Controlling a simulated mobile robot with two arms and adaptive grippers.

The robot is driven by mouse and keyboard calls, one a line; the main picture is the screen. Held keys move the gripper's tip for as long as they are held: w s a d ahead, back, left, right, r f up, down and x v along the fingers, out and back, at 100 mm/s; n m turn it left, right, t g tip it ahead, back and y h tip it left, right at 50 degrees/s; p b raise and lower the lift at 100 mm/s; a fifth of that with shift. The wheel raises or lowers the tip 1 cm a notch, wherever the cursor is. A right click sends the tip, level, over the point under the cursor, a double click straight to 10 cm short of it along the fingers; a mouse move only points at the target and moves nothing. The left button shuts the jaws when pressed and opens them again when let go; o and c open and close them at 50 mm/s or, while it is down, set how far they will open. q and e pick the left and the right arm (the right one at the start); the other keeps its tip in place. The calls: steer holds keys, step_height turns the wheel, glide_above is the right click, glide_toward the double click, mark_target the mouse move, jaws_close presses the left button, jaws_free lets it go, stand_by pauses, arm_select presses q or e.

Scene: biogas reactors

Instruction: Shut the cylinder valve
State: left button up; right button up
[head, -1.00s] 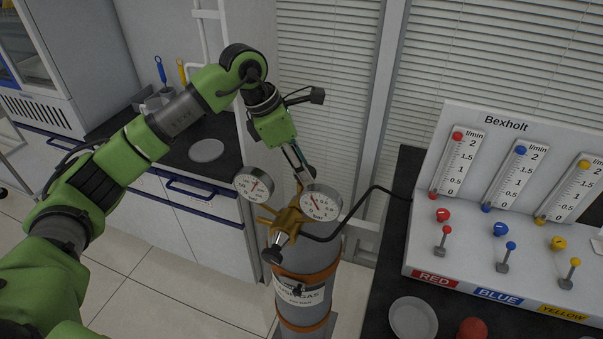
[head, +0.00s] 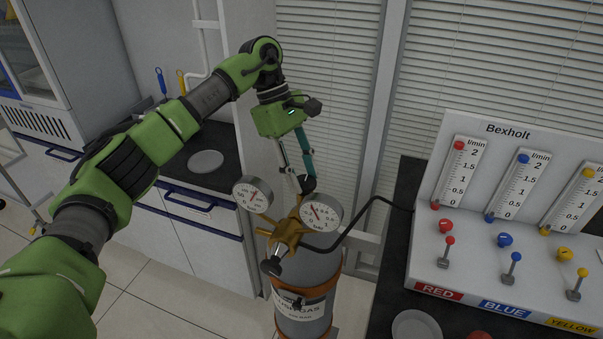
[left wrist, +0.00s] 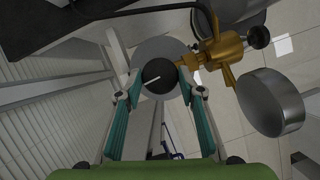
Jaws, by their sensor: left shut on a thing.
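The grey gas cylinder (head: 303,325) with orange bands stands upright in the head view, left of the dark bench. A brass regulator (head: 286,233) with two round gauges sits at its top. The cylinder valve's round black knob (left wrist: 158,74), with a white line on it, shows in the left wrist view. My left gripper (head: 303,188) reaches down from above behind the gauges. Its teal fingers, seen in the left wrist view (left wrist: 159,84), are on both sides of the knob and shut on it. My right gripper is not in view.
A flow panel (head: 510,225) with red, blue and yellow knobs and levers stands on the dark bench at right. A black hose (head: 372,208) runs from the regulator toward it. A pale dish (head: 206,161) lies on the left counter. Window blinds are behind.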

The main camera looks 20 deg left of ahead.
arm_select(q)
steer(key=shift+m, duration=0.6)
steer(key=o, duration=1.1)
steer(key=shift+g, duration=0.3)
steer(key=shift+w+r, duration=0.1)
steer(key=shift+r, duration=0.05)
steer(key=v, duration=1.1)
steer(key=shift+r, duration=0.35)
steer(key=shift+a, duration=0.1)
